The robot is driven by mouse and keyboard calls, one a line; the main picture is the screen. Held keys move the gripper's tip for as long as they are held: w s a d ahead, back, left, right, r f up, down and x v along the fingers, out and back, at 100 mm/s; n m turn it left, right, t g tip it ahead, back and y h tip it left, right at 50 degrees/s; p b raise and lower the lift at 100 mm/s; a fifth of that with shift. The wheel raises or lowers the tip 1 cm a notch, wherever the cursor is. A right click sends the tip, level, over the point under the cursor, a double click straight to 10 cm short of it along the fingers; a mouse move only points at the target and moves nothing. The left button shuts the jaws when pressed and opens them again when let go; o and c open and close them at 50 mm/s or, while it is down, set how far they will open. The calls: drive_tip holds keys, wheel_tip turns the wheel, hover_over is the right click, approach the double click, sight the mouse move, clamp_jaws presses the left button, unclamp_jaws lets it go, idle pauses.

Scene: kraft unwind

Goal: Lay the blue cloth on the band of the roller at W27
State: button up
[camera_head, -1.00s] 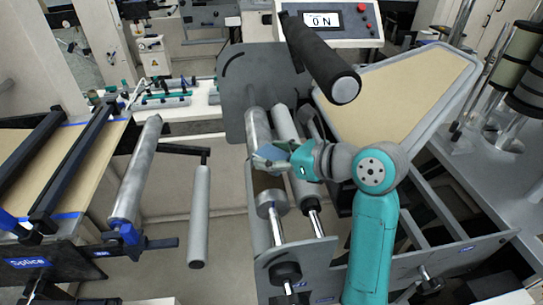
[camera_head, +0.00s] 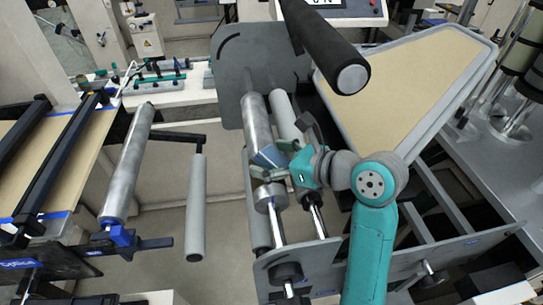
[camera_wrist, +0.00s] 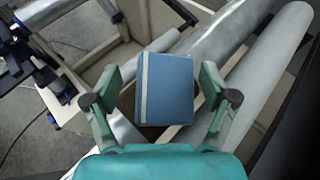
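The blue cloth (camera_wrist: 168,88) is a folded pad with a pale stripe near its left edge. In the head view the cloth (camera_head: 270,156) is on the long grey roller (camera_head: 257,116). My gripper (camera_wrist: 160,101) is open, one finger on each side of the cloth, with visible gaps to both. In the head view my gripper (camera_head: 272,161) is right at the cloth and hides part of it and the band.
A second parallel roller (camera_head: 284,117) runs just right of the first. A black-sleeved bar (camera_head: 324,47) juts out above. A grey side plate (camera_head: 240,75) stands behind the rollers. A grey tray (camera_head: 405,85) with a tan surface lies to the right.

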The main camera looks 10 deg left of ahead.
drive_tip(key=v, duration=1.2)
idle(0.4)
drive_tip(key=shift+s, duration=0.15)
